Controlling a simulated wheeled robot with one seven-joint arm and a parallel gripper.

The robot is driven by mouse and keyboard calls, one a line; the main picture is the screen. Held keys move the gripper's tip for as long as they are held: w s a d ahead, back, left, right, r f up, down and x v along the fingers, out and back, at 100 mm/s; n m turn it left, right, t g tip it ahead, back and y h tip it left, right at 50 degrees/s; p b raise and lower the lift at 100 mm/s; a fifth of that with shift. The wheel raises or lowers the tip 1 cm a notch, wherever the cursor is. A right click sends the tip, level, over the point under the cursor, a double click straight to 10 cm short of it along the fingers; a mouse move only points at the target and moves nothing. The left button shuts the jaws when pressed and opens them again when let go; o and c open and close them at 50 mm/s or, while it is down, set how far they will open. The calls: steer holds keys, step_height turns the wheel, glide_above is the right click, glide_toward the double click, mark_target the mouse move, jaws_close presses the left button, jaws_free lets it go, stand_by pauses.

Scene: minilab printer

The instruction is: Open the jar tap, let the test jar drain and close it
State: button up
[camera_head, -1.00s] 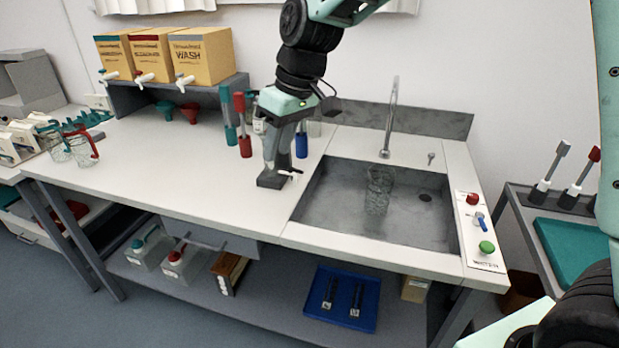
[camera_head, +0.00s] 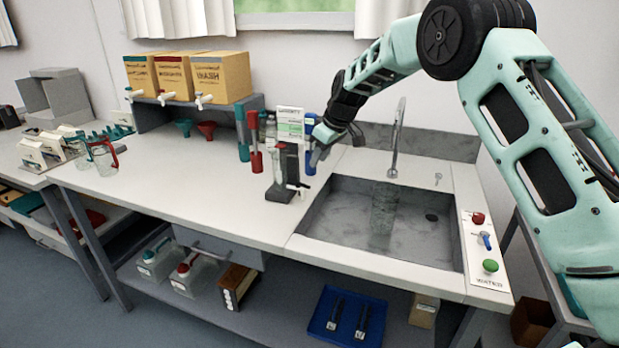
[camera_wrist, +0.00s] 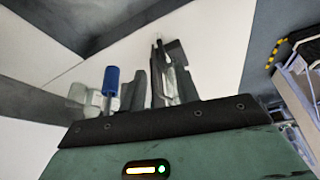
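The test jar (camera_head: 281,163) looks like a narrow clear vessel on a dark stand, left of the sink. Its small white tap (camera_head: 297,187) sticks out low on the right, toward the sink edge. I cannot tell whether the tap is open, nor the liquid level. My gripper (camera_head: 318,154) is just right of and above the jar, apart from the tap. In the wrist view, the dark fingers (camera_wrist: 163,82) stand near each other with nothing clearly held; their opening is unclear.
The sink (camera_head: 340,232) holds a tall clear jar-like shape (camera_head: 383,215) beneath the faucet (camera_head: 396,140). Red and teal tools (camera_head: 255,140), a blue one (camera_head: 310,160) and a labelled card (camera_head: 290,122) crowd behind the jar.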

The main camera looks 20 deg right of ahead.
mark_target(306, 185)
steer(key=p+x, duration=0.1)
steer(key=x, duration=0.8)
steer(key=shift+w+a+f+p, duration=0.1)
steer(key=shift+a+f+p, duration=0.1)
steer(key=shift+p, duration=0.2)
jaws_close()
